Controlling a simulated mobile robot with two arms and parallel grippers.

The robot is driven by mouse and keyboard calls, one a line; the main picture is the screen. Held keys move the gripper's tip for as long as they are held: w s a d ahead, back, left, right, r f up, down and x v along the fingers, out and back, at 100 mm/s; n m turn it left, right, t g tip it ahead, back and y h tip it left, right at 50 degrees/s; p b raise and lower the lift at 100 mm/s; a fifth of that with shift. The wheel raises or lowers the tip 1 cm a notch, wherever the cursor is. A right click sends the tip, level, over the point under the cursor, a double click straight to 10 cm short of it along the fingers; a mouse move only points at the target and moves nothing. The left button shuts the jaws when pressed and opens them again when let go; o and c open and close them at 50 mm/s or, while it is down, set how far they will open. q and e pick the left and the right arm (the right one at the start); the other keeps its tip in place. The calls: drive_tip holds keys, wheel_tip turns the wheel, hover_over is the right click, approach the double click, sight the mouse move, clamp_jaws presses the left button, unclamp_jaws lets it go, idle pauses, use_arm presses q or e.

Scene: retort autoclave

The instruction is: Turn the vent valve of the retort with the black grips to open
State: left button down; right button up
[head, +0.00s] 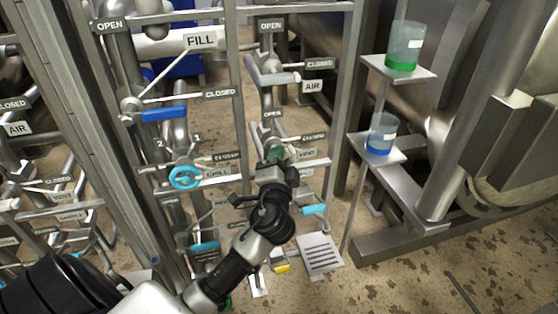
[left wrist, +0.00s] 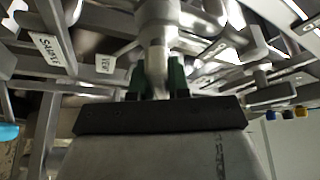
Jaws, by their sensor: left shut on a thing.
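My left gripper (head: 275,154) is at the vent valve on the middle rack, beside the VENT label (head: 308,155). In the left wrist view its green fingertips (left wrist: 157,78) are shut on both sides of a grey metal part, the vent valve's handle (left wrist: 156,70). In the head view the gripper and wrist hide most of that handle, so its grip colour and exact angle cannot be told. A VENT tag (left wrist: 105,63) hangs just left of the fingers in the left wrist view. My right gripper is not in view.
Above stands the AIR valve (head: 275,78) with OPEN and CLOSED plates. Left of it are the blue-gripped FILL valve (head: 165,113) and a cyan handwheel (head: 185,177). Rack uprights and pipes crowd the arm. Beakers of green (head: 404,48) and blue (head: 382,134) liquid stand at right.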

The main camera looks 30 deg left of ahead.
use_arm(q)
drive_tip(key=shift+f, duration=0.1)
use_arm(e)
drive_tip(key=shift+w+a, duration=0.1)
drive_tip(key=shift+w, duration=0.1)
use_arm(q)
drive_tip(key=c, duration=1.1)
unclamp_jaws()
drive_tip(key=shift+s+d, duration=0.25)
drive_tip(key=shift+s, duration=0.05)
drive_tip(key=shift+b+v, duration=0.45)
drive_tip(key=shift+v, duration=4.65)
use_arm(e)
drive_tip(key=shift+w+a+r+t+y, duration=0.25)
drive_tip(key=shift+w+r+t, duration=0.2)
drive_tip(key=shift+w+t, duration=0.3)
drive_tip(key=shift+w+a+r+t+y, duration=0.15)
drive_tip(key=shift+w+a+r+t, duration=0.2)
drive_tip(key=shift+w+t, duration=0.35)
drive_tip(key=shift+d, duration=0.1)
